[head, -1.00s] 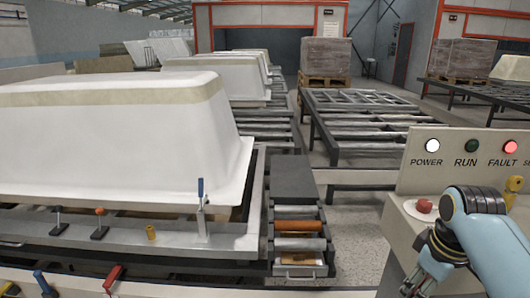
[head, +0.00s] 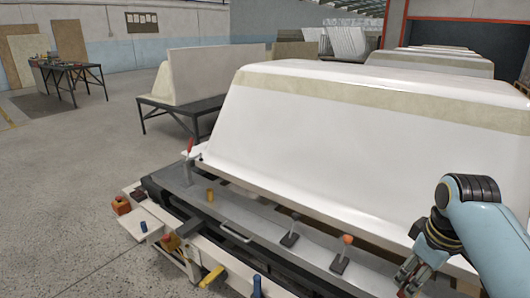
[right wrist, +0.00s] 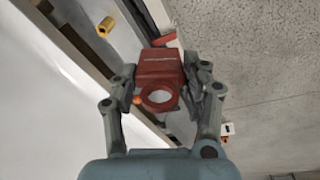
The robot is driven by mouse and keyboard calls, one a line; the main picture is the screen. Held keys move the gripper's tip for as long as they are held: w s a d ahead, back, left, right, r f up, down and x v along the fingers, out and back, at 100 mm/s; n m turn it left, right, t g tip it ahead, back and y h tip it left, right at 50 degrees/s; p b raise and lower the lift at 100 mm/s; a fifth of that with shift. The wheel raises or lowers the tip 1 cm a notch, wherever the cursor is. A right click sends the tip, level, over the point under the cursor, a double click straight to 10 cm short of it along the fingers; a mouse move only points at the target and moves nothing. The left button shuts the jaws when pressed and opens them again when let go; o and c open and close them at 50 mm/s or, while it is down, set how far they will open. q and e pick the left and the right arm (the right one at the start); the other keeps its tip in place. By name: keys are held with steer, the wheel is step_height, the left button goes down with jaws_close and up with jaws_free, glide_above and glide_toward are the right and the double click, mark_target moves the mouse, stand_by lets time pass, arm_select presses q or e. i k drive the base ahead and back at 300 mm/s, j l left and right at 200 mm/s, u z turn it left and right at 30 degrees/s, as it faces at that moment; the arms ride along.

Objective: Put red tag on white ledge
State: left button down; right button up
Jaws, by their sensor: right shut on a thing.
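The red tag (right wrist: 160,68), a red block with a round ring hole at one end, is between the fingers of my right gripper (right wrist: 163,88) in the right wrist view. The right gripper is shut on it. In the head view the right gripper (head: 411,277) is at the lower right, in front of the tub frame, and the tag is hard to make out there. My left gripper is not in view.
A large white bathtub shell (head: 340,145) sits on the metal frame. An orange-red box (head: 121,205) is at the ledge's left end. Open floor lies left.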

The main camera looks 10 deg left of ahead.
mark_target(135, 219)
steer(key=i+j+u, duration=1)
steer(key=i+u, duration=0.25)
steer(key=i, duration=0.3)
steer(key=i+l+u, duration=0.25)
steer(key=i+u, duration=0.2)
steer(key=i, duration=0.15)
steer(key=i+l+u, duration=0.5)
steer(key=i+j, duration=0.05)
steer(key=i, duration=0.05)
